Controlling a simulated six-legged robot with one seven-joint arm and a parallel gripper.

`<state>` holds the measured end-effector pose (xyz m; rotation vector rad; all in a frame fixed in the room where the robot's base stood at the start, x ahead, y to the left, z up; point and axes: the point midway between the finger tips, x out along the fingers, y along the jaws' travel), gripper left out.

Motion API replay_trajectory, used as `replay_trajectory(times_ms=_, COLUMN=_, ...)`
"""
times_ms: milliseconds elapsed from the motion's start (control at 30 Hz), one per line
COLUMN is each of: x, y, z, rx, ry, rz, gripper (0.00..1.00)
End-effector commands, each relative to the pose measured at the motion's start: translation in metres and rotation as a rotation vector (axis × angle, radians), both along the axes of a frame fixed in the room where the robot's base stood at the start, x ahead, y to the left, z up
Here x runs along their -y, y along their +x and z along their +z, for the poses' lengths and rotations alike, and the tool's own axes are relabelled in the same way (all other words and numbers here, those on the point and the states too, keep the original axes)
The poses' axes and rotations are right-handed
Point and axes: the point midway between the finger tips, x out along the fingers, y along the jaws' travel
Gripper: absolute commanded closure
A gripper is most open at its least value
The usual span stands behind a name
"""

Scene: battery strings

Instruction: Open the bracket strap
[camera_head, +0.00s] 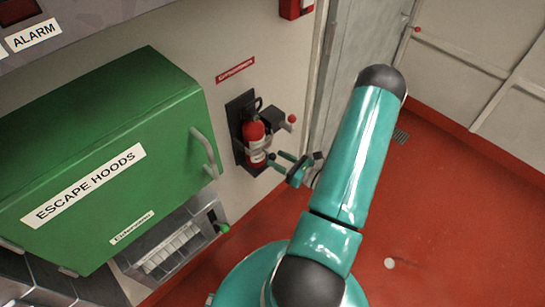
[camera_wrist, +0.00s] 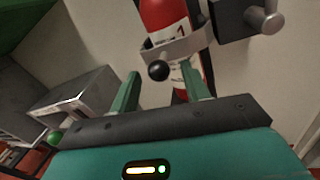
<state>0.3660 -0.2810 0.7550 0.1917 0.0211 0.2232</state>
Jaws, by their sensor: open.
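A red fire extinguisher (camera_head: 252,133) stands in a black wall bracket (camera_head: 236,104); its lower part also shows in the wrist view (camera_wrist: 166,14). A grey strap (camera_wrist: 194,42) wraps around its front. A black ball knob (camera_wrist: 158,70) sits near the strap's left end, facing the camera. My gripper (camera_head: 276,161) is in front of the extinguisher, at its lower right in the head view. In the wrist view its two green fingers (camera_wrist: 160,72) are open, with the knob appearing between their tips. I cannot tell whether they touch it.
A black box with a grey lever (camera_wrist: 264,20) sticks out right of the extinguisher. A green escape hoods cabinet (camera_head: 110,150) fills the left, with a grey box (camera_head: 170,250) below it. Red floor (camera_head: 450,230) is open at the right.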

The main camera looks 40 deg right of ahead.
Motion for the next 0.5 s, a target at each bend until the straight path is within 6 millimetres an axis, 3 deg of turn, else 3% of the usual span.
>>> replay_trajectory(times_ms=200, x=-0.008, y=0.025, z=0.0, rx=-0.001, ry=0.001, rz=0.002, gripper=0.53)
replay_trajectory(times_ms=500, x=-0.01, y=0.029, z=0.0, rx=-0.001, ry=0.001, rz=0.0, gripper=0.53)
